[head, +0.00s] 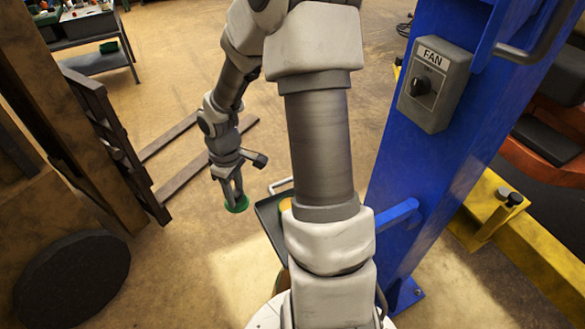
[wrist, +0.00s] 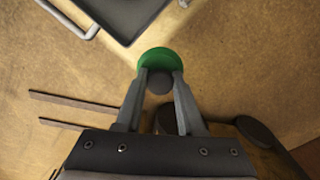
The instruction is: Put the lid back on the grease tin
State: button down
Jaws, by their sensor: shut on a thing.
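My gripper (head: 232,192) is shut on the round green lid (head: 237,205), which hangs below the fingertips above the floor. In the wrist view the green lid (wrist: 157,57) sits at the fingertips (wrist: 160,78), with a dark round knob between them. A dark grey tray (head: 268,220) with a rail handle is right of the lid. A small yellow thing (head: 285,203) shows at the tray, mostly hidden behind my arm; I cannot tell whether it is the grease tin. The tin is not clearly seen in either view.
A blue post (head: 415,180) carries a grey FAN switch box (head: 435,85) at the right, near my arm. A yellow beam (head: 510,225) lies beyond it. Dark fork-like bars (head: 185,165) lie left of the gripper, and a dark disc (head: 72,280) is at lower left.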

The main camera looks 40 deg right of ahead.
jog(key=s+d+r+n+p, duration=0.4)
jog(key=s+d+n, duration=0.45)
jog(key=d, duration=0.25)
jog(key=f+b, duration=0.2)
jog(key=b, duration=0.1)
jog(key=f+b, duration=0.2)
jog(key=shift+w+d, duration=0.1)
jog(key=shift+w, duration=0.2)
jog(key=shift+f+b, duration=0.65)
jog(key=shift+f, duration=0.35)
jog(key=shift+p, duration=0.5)
jog(key=shift+f+p, duration=0.15)
jog(key=shift+p, duration=0.15)
dwell(1.3)
grip_release()
dwell(0.5)
